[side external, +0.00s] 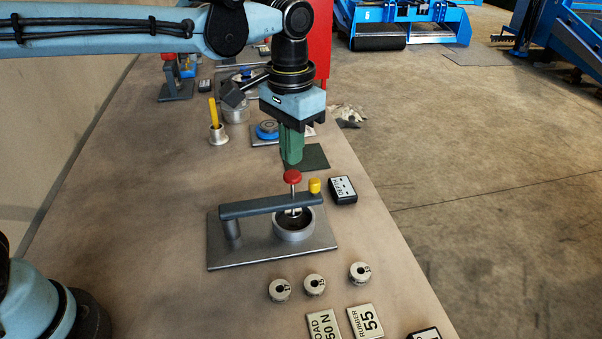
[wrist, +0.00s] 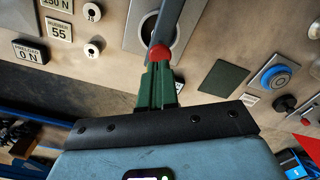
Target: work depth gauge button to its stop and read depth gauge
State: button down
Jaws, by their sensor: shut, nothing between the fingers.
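The depth gauge is a dark bridge bar (side external: 265,206) on a post over a grey metal plate (side external: 225,255). Its red button (side external: 292,176) stands up on a thin stem through the bar, above a round metal cup (side external: 294,228). My gripper (side external: 291,160) is shut and empty, its green fingers pointing down just above the red button. I cannot tell whether they touch. In the wrist view the red button (wrist: 160,52) shows right at the fingertips (wrist: 157,68). A black box with a white label (side external: 342,189) sits right of the gauge; its text is unreadable.
A yellow knob (side external: 315,185) stands on the bar's right end, close to the button. Several round weights (side external: 314,285) and label plates (side external: 365,321) lie in front. A blue round button (side external: 267,130) and a dark green pad (side external: 308,157) lie behind.

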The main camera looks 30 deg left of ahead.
aim_at(293, 174)
jog(key=shift+f, duration=0.1)
jog(key=shift+f, duration=2.8)
dwell(0.7)
